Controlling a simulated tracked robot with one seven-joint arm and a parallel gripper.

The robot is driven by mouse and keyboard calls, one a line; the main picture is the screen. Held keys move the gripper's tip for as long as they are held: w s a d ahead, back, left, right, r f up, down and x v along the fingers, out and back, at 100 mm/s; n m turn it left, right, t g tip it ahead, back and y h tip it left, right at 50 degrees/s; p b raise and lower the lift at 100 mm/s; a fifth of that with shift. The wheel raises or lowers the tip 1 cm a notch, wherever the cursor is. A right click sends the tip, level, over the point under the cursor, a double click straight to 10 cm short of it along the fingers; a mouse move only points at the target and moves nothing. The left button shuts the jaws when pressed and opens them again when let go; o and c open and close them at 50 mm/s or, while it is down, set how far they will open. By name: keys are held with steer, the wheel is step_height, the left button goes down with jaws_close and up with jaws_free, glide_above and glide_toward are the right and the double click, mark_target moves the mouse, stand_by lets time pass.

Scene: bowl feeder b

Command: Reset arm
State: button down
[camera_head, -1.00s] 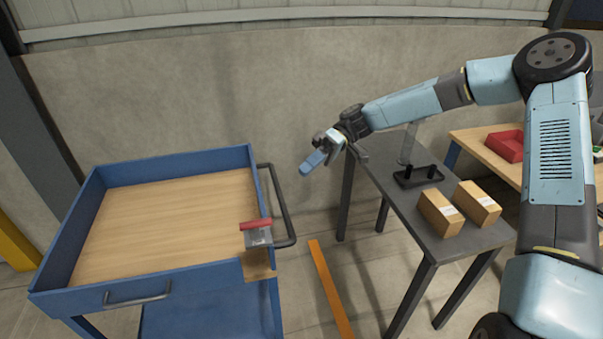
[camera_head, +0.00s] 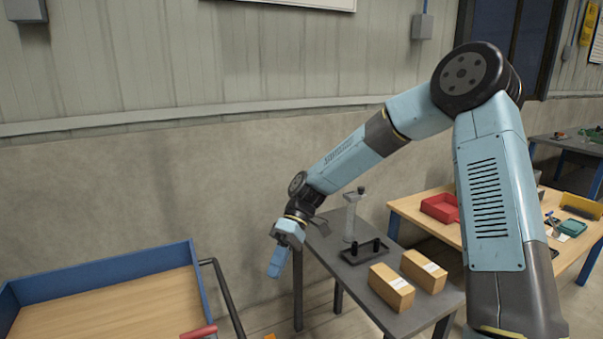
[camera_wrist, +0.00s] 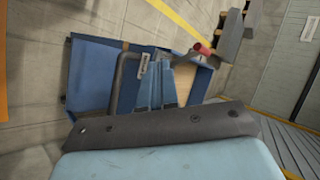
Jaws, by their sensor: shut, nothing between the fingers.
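My gripper (camera_head: 277,263) is shut and empty. In the head view it hangs with its fingers pointing down, in the gap between the blue cart and the grey table. In the wrist view my shut blue fingers (camera_wrist: 155,95) show in front of the cart. My arm reaches in from the right of the head view, bent high at its elbow.
A blue cart (camera_head: 125,262) with a wooden top stands at lower left; a red-handled item (camera_head: 199,331) is at its corner. The grey table (camera_head: 335,262) holds two cardboard boxes (camera_head: 391,287) and a black stand (camera_head: 363,252). A red bin (camera_head: 440,208) sits on a wooden bench behind.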

steer(key=s+d+r+m+t+h, duration=0.1)
steer(key=s+d+r+m+t, duration=0.3)
steer(key=d, duration=0.6)
steer(key=s+d+r+m+t+h, duration=0.2)
steer(key=s+d+r+m+t, duration=0.2)
steer(key=s+d+r, duration=0.3)
steer(key=s+d+r+m+t+h, duration=0.1)
steer(key=s+d+r+m+t, duration=0.4)
steer(key=d+r, duration=0.4)
steer(key=d+t, duration=0.1)
steer(key=d, duration=0.2)
steer(key=shift+s+d+r+h, duration=0.15)
steer(key=shift+s+d+h, duration=0.15)
steer(key=shift+s+d, duration=0.05)
